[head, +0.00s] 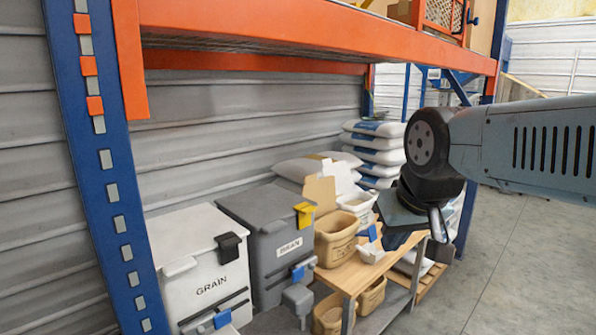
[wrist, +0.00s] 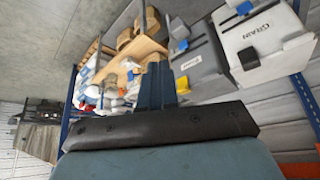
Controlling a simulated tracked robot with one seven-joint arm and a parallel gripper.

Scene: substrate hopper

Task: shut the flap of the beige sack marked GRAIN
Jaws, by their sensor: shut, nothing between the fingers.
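The word GRAIN is on an off-white lidded bin (head: 205,270), not on a beige sack. It stands at the lower left of the head view, with its lid (head: 185,235) lying flat and a black latch (head: 228,247) at the front edge. The bin also shows at the upper right of the wrist view (wrist: 285,45), upside down. I see no sack marked GRAIN. My gripper (head: 396,241) is shut and empty, well to the right of the bin, in front of the wooden shelf. Its fingers show in the wrist view (wrist: 156,72).
A grey bin marked BRAN (head: 265,245) with a yellow latch stands beside the GRAIN bin. Tan tubs (head: 337,238) and an open carton (head: 319,193) stand further right. Stacked sacks (head: 372,150) are behind. A blue upright (head: 100,150) and orange beam (head: 300,35) frame the bay.

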